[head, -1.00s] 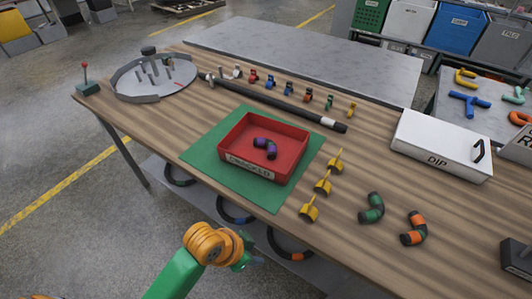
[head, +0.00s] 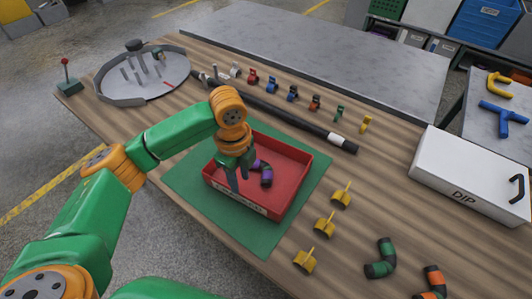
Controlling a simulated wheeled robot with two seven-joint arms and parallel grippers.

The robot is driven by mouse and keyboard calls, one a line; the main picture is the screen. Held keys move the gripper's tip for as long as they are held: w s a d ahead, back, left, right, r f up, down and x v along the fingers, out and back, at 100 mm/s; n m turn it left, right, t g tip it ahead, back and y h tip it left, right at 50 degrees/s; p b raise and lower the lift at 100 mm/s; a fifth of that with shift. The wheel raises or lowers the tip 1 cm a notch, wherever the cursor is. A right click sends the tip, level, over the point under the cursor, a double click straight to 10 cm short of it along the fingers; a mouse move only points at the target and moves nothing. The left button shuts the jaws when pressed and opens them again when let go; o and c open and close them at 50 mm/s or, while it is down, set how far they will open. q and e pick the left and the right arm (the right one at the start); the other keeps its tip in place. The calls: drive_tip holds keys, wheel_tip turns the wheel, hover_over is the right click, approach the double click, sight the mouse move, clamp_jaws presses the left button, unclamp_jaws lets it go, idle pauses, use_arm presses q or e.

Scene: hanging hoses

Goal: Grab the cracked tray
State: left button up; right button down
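The cracked tray (head: 291,184) is a shallow, open red box with a white label on its front wall. It sits on a green mat (head: 187,184) on the wooden table. A bent hose piece (head: 265,173), black with purple, lies inside it. My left gripper (head: 239,182) points down at the tray's left part, with its fingers apart. The fingers cover part of the label and front wall. I cannot tell whether they touch the wall. My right gripper is not in view.
Several yellow pieces (head: 325,224) stand right of the mat. Green-black (head: 382,259) and orange-black bent hoses lie farther right. A white DIP box (head: 470,178) is at the right. A dark bar (head: 300,122) and several small coloured fittings lie behind the tray. A round grey tray (head: 140,80) stands back left.

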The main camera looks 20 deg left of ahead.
sight(240, 201)
use_arm(q)
drive_tip(key=shift+f, duration=0.2)
drive_tip(key=shift+s+a+f+p, duration=0.2)
drive_tip(key=shift+s+f+p, duration=0.1)
drive_tip(key=shift+s+f, duration=0.65)
drive_tip(key=f, duration=0.4)
drive_tip(key=shift+w+a, duration=0.15)
drive_tip(key=shift+w, duration=0.3)
clamp_jaws()
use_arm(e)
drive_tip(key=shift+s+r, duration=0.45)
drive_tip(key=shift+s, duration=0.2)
use_arm(q)
drive_tip(key=shift+r, duration=0.1)
